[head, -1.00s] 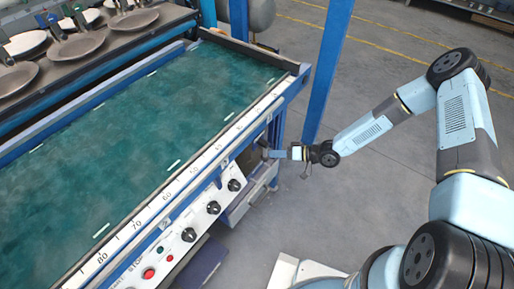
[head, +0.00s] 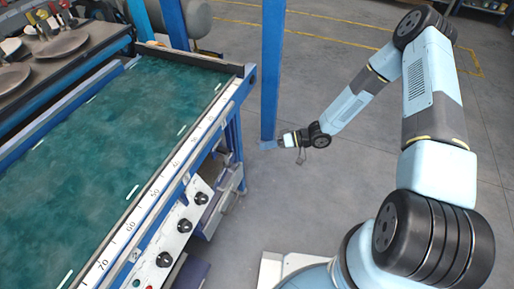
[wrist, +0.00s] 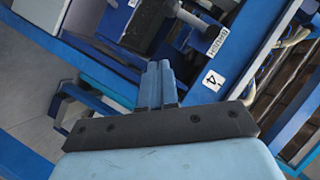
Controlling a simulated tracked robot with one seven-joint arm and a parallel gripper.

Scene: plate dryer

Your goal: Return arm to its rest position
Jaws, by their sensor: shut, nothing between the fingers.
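My gripper (head: 267,145) is at the end of my arm in the head view, right of the machine's near corner and in front of a blue post. In the head view its fingers are small. In the wrist view my gripper (wrist: 158,68) shows its two blue fingers pressed together, with nothing between them. The fingertips point towards the blue frame of the machine. My arm is bent, with its elbow raised at the upper right of the head view. Nothing hangs from or touches the fingers that I can see.
The machine with a green top (head: 120,130) and a ruler edge fills the left. Its panel has black knobs (head: 182,228). A blue post (head: 271,70) stands at its right. Open grey floor (head: 340,190) lies to the right. Pans (head: 62,43) sit at the back left.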

